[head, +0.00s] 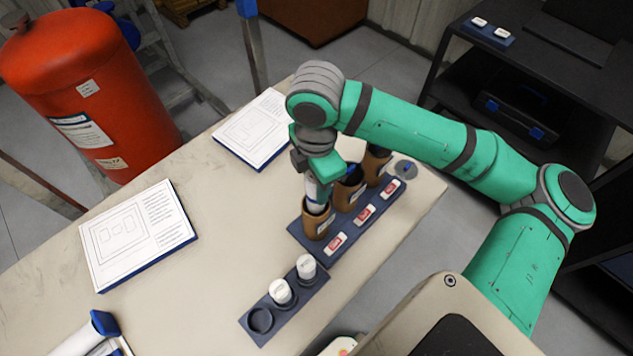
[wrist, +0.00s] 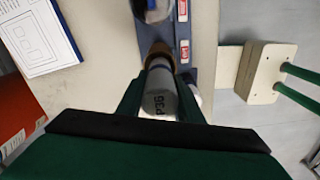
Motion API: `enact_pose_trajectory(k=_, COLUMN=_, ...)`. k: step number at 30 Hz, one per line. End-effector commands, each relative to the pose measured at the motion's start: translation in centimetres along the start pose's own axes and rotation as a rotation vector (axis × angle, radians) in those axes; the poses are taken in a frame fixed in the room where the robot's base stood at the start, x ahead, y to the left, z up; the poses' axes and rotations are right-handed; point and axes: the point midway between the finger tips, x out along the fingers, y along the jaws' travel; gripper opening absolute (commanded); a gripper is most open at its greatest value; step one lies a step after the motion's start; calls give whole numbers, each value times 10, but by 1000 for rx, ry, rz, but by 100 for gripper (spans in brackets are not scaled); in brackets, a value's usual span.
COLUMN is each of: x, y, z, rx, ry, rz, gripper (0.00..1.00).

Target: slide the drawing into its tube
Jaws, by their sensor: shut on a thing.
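My gripper (head: 319,182) is shut on a white rolled drawing (wrist: 160,82), whose near end reads something like "P36". The fingers (wrist: 160,104) grip its two sides in the wrist view. In the head view the drawing (head: 315,198) points down, its lower part at the mouth of the nearest brown tube (head: 317,224). It seems to be at least partly inside; its lower end is hidden and I cannot tell how deep. The tube (wrist: 158,52) shows beyond the drawing in the wrist view. It stands in a dark blue rack (head: 312,247).
Two more brown tubes (head: 347,195) (head: 377,166) stand behind, beside red-marked labels (head: 363,215). A small dark rack (head: 253,329) holds two white caps (head: 280,291) (head: 306,266) and has one empty socket. Drawing boards (head: 137,235) (head: 252,128) lie on the bench. Bare bench lies between them.

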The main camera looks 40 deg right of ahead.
Motion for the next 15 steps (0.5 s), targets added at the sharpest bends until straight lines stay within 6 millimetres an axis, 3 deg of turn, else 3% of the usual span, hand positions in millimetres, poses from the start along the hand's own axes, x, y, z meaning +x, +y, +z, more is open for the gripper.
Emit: enact_pose_trajectory(k=15, x=9, y=0, z=0, rx=1, ry=1, rz=0, gripper=8)
